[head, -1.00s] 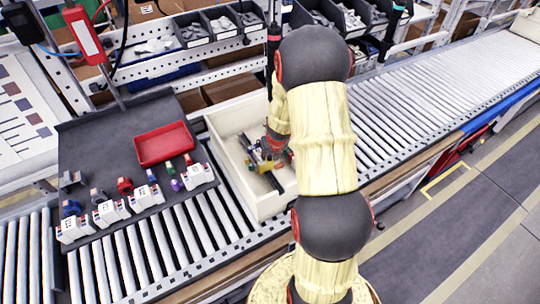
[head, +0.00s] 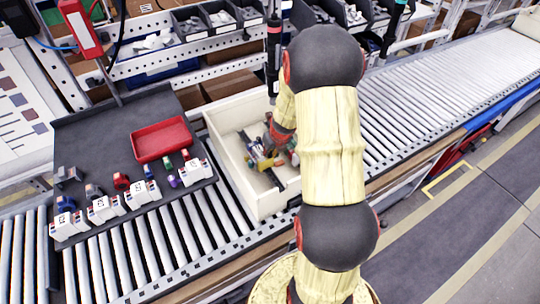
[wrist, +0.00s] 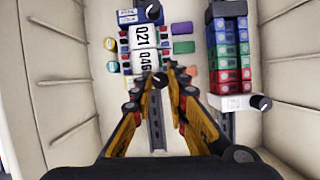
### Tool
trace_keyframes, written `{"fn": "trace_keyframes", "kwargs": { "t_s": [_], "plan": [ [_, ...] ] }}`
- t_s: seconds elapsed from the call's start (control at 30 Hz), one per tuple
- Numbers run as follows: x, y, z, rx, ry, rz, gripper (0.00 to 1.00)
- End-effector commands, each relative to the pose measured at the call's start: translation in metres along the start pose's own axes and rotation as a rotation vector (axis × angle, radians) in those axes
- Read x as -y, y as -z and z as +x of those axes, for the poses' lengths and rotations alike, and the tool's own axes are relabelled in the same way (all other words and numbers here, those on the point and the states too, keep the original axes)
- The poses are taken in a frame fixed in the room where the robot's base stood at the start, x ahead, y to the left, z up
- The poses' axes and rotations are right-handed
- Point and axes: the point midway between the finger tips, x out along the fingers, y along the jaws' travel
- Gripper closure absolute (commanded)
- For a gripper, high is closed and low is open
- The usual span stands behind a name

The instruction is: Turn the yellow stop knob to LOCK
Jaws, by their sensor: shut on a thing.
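In the wrist view my gripper (wrist: 162,76) reaches into a cream bin (wrist: 60,78). Its fingertips are close together on a small dark knob-like part (wrist: 160,82) by the lower end of a white module (wrist: 146,60). The fingertips partly hide this part, and I cannot tell its colour or setting. In the head view my gripper (head: 268,152) is low inside the bin, largely hidden by my arm. I cannot clearly pick out a yellow stop knob or a LOCK mark. Black knobs sit on a blue-and-white module (wrist: 153,12) and a white block (wrist: 261,102).
Coloured terminal blocks (wrist: 232,55) stand on a rail to the right in the bin. The bin walls rise close around. A red tray (head: 162,138) and several white modules (head: 105,208) lie left of the bin. A hanging screwdriver (head: 273,45) is behind it.

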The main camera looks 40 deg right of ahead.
Motion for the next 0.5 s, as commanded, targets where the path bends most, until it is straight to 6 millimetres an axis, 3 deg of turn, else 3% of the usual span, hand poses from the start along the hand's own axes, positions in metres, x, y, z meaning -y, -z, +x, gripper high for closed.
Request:
{"fn": "trace_keyframes", "kwargs": {
  "t_s": [0.5],
  "plan": [
    [0.0005, 0.0006, -0.0001, 0.000, -0.041, -0.099, 1.00]
  ]
}}
